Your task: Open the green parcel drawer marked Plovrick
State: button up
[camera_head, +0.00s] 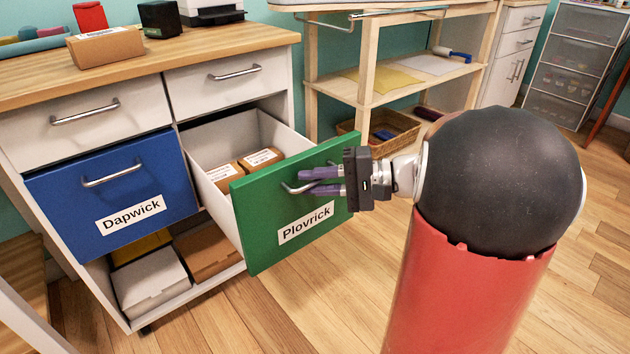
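The green drawer marked Plovrick (265,225) stands pulled well out of the cabinet, with its white inside and two brown parcels (262,158) showing. Its metal handle (294,188) is on the green front. My gripper (318,181) is at this handle, coming from the right, with its two purple fingers one above the other. The fingers overlap the right part of the handle. Whether they are closed tight on the bar is too small to tell.
The blue drawer marked Dapwick (120,190) is left of the green one. White drawers (215,85) above are shut. Boxes (148,280) lie on the shelf below. A wooden rack (368,70) with a basket (402,128) stands behind. The wooden floor (290,310) in front is clear.

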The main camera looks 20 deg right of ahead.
jog(key=shift+d, duration=0.1)
jog(key=v, duration=0.7)
jog(key=shift+s+d+p, duration=0.15)
jog(key=shift+d+p, duration=0.15)
jog(key=shift+p, duration=0.05)
jog(key=shift+r, duration=0.1)
jog(key=s+a+r+n+g+h+p, duration=0.25)
jog(key=s+a+g+h+p, duration=0.25)
jog(key=s+a, duration=0.45)
jog(key=s+r+n+t+h+p, duration=0.1)
jog(key=h+p, duration=0.1)
jog(key=h, duration=0.1)
jog(key=s+a+r+n+t+h+p, duration=0.1)
jog(key=n+h+p, duration=0.1)
jog(key=h, duration=0.1)
jog(key=s+r+n+t+h+p, duration=0.1)
jog(key=h+p, duration=0.1)
jog(key=h, duration=0.1)
jog(key=shift+s+a+r+n+h, duration=0.1)
jog(key=shift+s+a+n+h, duration=0.05)
jog(key=shift+s+n+h, duration=0.15)
